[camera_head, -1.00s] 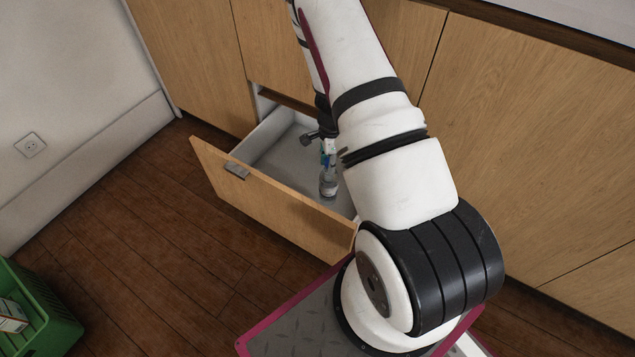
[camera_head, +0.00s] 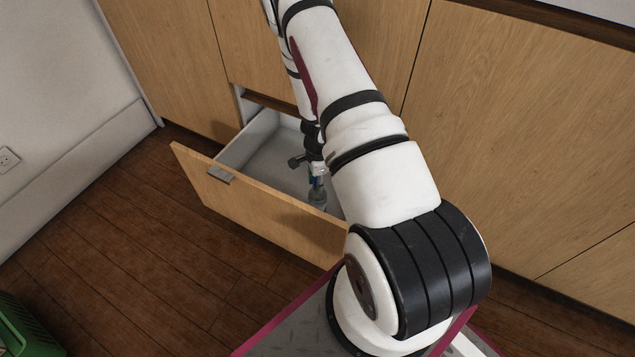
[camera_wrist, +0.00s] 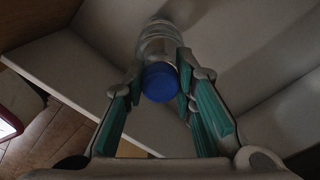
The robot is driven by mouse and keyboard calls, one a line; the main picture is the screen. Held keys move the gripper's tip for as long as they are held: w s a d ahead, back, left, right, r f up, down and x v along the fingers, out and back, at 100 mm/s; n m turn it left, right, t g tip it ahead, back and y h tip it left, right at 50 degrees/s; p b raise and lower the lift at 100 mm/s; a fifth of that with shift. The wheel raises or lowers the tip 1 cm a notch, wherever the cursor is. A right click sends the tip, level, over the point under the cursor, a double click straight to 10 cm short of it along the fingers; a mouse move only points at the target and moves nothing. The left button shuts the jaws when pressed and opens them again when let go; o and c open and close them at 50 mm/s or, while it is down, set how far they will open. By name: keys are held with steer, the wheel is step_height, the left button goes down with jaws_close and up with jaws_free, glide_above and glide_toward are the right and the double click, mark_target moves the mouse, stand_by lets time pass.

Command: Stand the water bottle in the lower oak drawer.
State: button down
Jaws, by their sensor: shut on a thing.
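The water bottle (camera_head: 318,196) is clear with a blue cap (camera_wrist: 160,83). My gripper (camera_head: 317,171) is shut on it near the cap, and the bottle hangs below the fingers, roughly upright. In the wrist view, the teal-padded fingers (camera_wrist: 163,72) lie on both sides of the cap and neck. The lower oak drawer (camera_head: 250,206) is pulled open, and the bottle is over or inside its pale interior, near the front panel. I cannot tell whether its base touches the drawer floor. My arm hides the drawer's right part.
Closed oak cabinet fronts (camera_head: 520,130) stand behind and to the right. A green crate (camera_head: 22,328) is at the lower left on the dark wood floor (camera_head: 130,260). A pale wall with a socket (camera_head: 8,160) is at the left.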

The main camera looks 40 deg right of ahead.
steer(key=shift+f, duration=0.1)
steer(key=c, duration=1.3)
jaws_free()
